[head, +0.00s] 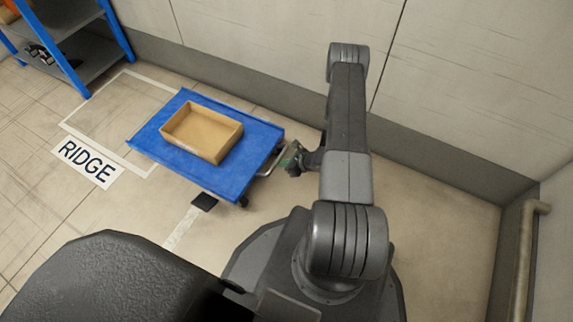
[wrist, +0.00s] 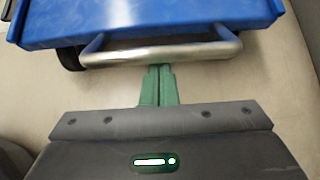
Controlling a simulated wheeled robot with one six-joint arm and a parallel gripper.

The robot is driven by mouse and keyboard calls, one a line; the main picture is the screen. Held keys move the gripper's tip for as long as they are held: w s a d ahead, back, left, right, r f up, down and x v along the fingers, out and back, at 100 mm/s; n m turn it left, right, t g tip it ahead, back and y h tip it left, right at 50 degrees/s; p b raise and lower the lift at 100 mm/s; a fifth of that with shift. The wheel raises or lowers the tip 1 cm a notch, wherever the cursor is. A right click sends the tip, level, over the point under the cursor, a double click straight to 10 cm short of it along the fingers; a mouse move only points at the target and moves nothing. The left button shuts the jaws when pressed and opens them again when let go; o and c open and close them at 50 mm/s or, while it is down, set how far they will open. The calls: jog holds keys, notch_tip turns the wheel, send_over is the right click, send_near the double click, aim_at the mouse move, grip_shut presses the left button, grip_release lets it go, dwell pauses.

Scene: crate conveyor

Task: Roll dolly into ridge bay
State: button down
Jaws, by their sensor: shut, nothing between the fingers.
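The blue dolly (head: 232,180) stands on the floor with an open, empty-looking cardboard box (head: 222,152) on it. Its left end lies over the right part of the white-outlined ridge bay (head: 108,98); most of the dolly is right of the outline. The dolly's metal handle (head: 268,172) points toward my arm and also shows in the wrist view (wrist: 200,54). My gripper (head: 291,160) is at the handle. In the wrist view its green fingers (wrist: 158,72) are shut together, with their tips at the handle bar's near side; I cannot tell whether they touch it.
A floor sign reading RIDGE (head: 87,162) lies beside the bay. A blue-framed shelf (head: 85,50) stands past the bay at the upper left. A wall (head: 250,45) runs behind the dolly. A pipe (head: 525,260) stands at the far right. Bare floor shows in the bay's left part.

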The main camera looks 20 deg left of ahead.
aim_at(277, 159)
jog(key=shift+w+a+b, duration=0.2)
jog(key=shift+a+b, duration=0.55)
jog(key=shift+a, duration=1.3)
